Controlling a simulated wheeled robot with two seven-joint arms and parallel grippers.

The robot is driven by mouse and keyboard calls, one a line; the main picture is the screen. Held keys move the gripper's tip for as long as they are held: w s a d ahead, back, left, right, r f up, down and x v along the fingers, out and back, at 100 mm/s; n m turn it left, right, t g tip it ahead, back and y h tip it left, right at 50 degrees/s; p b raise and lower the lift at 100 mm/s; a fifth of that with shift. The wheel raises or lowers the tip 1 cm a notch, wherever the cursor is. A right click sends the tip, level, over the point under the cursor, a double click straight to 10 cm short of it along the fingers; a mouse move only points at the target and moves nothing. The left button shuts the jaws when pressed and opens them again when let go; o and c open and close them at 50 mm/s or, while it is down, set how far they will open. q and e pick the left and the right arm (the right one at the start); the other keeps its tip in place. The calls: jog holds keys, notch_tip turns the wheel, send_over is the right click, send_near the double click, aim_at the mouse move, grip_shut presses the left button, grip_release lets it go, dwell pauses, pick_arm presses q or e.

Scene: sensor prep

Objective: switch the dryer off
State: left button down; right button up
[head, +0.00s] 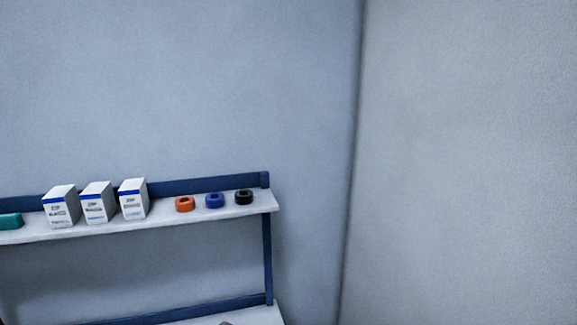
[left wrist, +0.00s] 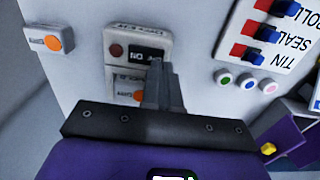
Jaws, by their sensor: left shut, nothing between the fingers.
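A small grey control unit (left wrist: 115,68) is on a pale surface in the left wrist view. My right gripper is in neither view.
A second orange button (left wrist: 53,43) sits at the upper left. On the right are a label panel (left wrist: 292,50) with red and blue pieces and several coloured round buttons (left wrist: 246,84). In the head view, a shelf (head: 150,220) holds white boxes (head: 97,205) and coloured rings.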

pick_arm(q)
jog(key=shift+f+b, duration=0.9)
jog(key=shift+f, duration=0.2)
dwell(0.9)
jog(key=shift+r, duration=0.1)
notch_tip(320, 180, up, 7)
jog(key=p, duration=0.4)
dwell(0.5)
